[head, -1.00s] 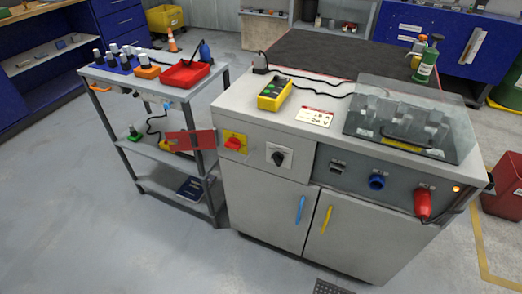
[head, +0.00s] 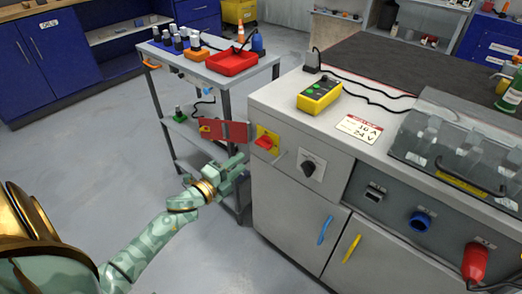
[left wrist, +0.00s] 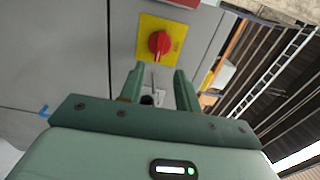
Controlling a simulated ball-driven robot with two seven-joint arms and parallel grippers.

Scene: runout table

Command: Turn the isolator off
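The isolator is a red rotary knob on a yellow plate (head: 268,141) on the upper left of the grey cabinet's front. My right gripper is not in view.
A black rotary switch (head: 309,168) sits right of the isolator. A grey trolley (head: 223,85) with a red tray (head: 231,62) stands close on the left. A yellow button box (head: 320,95) and a clear cover (head: 455,145) are on the cabinet top. Open floor lies left.

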